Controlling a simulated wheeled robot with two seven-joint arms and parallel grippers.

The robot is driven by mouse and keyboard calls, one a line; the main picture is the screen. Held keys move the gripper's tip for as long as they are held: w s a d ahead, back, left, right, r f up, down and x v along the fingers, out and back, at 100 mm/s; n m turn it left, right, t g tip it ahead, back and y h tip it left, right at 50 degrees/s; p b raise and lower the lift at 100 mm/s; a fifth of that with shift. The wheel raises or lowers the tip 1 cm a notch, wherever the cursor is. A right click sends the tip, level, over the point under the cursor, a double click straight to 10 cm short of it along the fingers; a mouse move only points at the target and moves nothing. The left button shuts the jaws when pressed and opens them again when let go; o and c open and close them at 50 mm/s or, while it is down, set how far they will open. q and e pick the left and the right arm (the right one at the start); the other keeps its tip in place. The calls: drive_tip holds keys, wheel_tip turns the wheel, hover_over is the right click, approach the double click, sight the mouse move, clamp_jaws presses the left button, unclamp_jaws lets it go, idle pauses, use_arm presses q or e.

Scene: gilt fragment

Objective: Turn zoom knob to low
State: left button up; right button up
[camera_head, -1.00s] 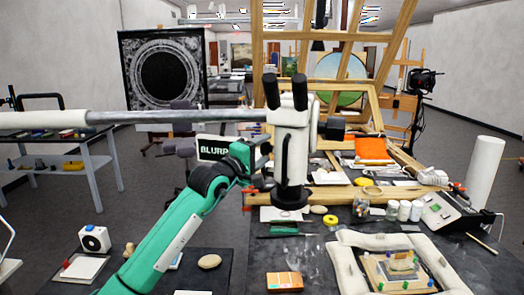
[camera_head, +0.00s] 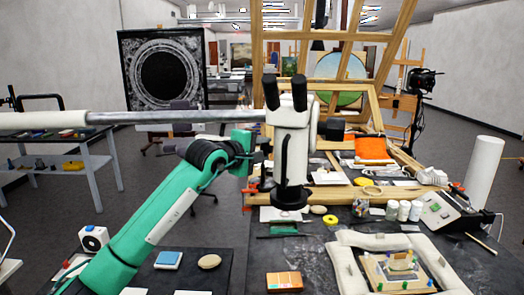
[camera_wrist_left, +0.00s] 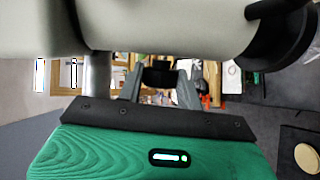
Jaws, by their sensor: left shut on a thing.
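The white microscope (camera_head: 291,140) with two black eyepieces (camera_head: 285,92) stands upright on its boom (camera_head: 180,116), above the bench. A black knob (camera_wrist_left: 158,76) shows between the fingers of my left gripper (camera_wrist_left: 160,88) in the left wrist view. My green left arm reaches up from the lower left, and its gripper (camera_head: 262,153) is at the left side of the microscope head, shut on that knob. In the head view the gripper hides most of the knob, and I cannot read any marking on it. My right gripper is not in view.
A second black knob (camera_head: 333,129) sticks out on the microscope's right side. Below are a padded frame (camera_head: 345,269) around a gilt fragment (camera_head: 400,262), several jars (camera_head: 404,210) and a white roll (camera_head: 484,172). A wooden easel (camera_head: 325,190) stands behind.

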use_arm(q)
drive_tip(key=shift+w+r+n+g+y, duration=0.1)
drive_tip(key=shift+r+n+g+y, duration=0.15)
drive_tip(key=shift+g+y, duration=0.35)
drive_tip(key=shift+n+g+p, duration=0.25)
drive_tip(key=shift+g+p, duration=0.1)
drive_tip(key=shift+g, duration=0.15)
drive_tip(key=shift+f, duration=0.1)
drive_tip(key=o, duration=1)
